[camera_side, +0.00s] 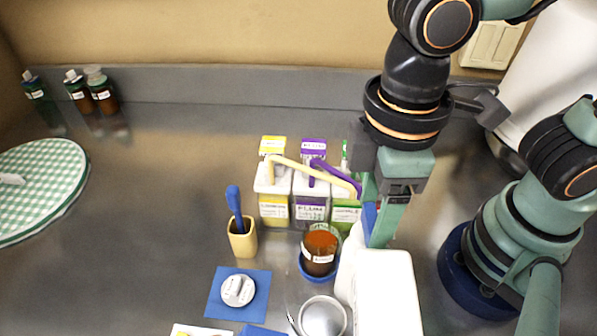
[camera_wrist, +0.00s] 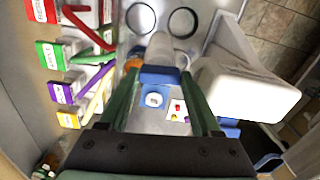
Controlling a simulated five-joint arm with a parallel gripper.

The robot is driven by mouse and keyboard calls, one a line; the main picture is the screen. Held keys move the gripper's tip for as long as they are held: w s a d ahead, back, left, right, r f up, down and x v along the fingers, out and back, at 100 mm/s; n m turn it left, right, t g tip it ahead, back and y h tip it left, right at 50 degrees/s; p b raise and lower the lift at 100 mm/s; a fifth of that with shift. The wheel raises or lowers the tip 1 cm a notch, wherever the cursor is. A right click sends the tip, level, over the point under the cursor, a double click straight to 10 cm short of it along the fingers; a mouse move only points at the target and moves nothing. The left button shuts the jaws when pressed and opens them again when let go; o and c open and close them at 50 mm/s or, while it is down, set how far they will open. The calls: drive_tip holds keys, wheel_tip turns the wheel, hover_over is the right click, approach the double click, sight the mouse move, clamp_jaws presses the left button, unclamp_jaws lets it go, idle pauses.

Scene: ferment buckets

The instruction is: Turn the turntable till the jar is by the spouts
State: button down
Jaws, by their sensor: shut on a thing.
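The jar (camera_side: 320,252) of brown contents, with a white label, stands upright on a round blue base (camera_side: 303,272); I cannot tell whether this base is the turntable. Dispenser boxes with yellow, purple and green spouts (camera_side: 318,172) stand just behind the jar. My gripper (camera_side: 376,228) is low, to the right of the jar, shut on a blue part (camera_wrist: 160,75) of a white object (camera_side: 350,262). In the wrist view the blue part lies between my green fingers (camera_wrist: 160,85). Orange beside the left finger looks like the jar (camera_wrist: 133,63), mostly hidden.
A white box (camera_side: 388,292) stands in front of my gripper.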

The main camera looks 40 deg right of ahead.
drive_tip(key=shift+r+m, duration=0.1)
drive_tip(key=shift+m, duration=5)
drive_tip(key=shift+c, duration=0.4)
unclamp_jaws()
wheel_tip(320, 180, up, 12)
